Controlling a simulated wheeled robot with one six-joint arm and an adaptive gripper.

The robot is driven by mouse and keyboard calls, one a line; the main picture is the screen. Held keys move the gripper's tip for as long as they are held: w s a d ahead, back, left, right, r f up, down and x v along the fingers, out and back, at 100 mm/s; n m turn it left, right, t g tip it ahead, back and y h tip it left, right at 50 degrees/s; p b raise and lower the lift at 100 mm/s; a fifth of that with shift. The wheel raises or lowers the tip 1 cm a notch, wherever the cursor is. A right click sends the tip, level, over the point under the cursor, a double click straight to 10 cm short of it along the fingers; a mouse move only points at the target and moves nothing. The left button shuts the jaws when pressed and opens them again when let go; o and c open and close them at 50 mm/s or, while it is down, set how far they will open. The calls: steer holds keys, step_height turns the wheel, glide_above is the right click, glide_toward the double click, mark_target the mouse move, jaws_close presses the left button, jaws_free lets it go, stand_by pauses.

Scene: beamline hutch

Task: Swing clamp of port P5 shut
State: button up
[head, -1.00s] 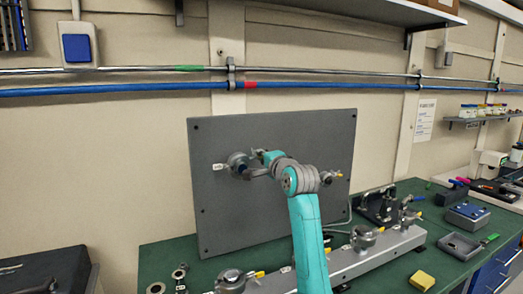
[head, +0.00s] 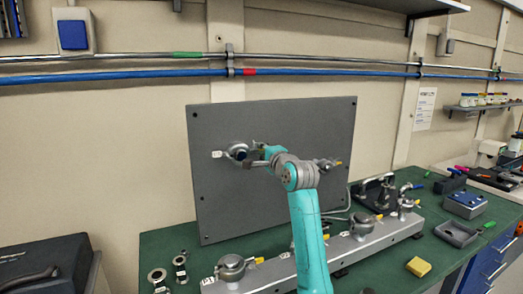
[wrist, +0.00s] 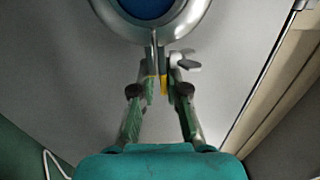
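A grey upright panel (head: 312,115) carries a round metal port with a clamp (head: 238,151) on its left, beside a small white label too small to read. In the wrist view the clamp ring (wrist: 200,14) surrounds a blue disc (wrist: 147,5). Two ears (wrist: 155,48) hang from its bottom, close together with a thin dark seam between. A silver bolt piece (wrist: 185,62) sits to their right. My gripper (wrist: 161,84) has its fingertips nearly together at the lower ends of the ears, with a yellow bit between them; exact contact is hard to see. In the head view my gripper (head: 251,161) partly covers the port.
Below stands a metal rail (head: 340,252) with several clamped fittings. A yellow block (head: 418,267), a grey tray (head: 457,233) and loose rings (head: 157,277) lie on the green bench.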

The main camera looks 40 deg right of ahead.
steer(key=shift+o, duration=0.9)
steer(key=v, duration=1.2)
